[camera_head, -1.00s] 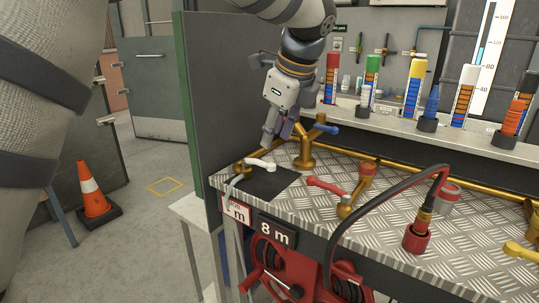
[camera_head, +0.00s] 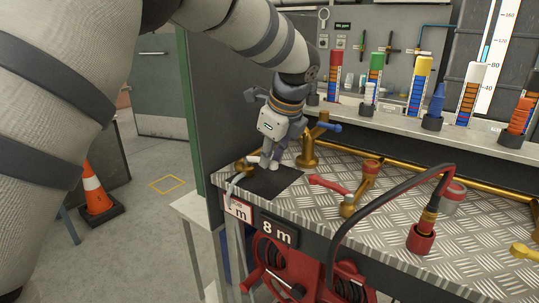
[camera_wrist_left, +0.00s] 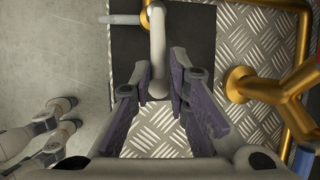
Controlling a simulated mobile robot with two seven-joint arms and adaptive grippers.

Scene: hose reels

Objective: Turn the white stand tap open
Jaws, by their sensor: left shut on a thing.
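The white stand tap (camera_head: 254,160) is at the near left corner of the bench, beside the 8 m sign. Its pale lever also shows in the left wrist view (camera_wrist_left: 158,32), running down from the top edge to a rounded end. My left gripper (camera_head: 268,157) is over the tap from above, shut on the lever. In the left wrist view its purple-padded fingers (camera_wrist_left: 161,72) stand on either side of the lever's end. The gripper hides part of the lever in the head view. My right gripper is in neither view.
A brass stand with a blue lever (camera_head: 329,126) rises just behind and right of my gripper. A red lever tap (camera_head: 327,184) and a red hose coupling (camera_head: 421,239) are farther right. Red hose reels (camera_head: 285,268) hang below. An orange cone (camera_head: 96,194) stands on the floor left.

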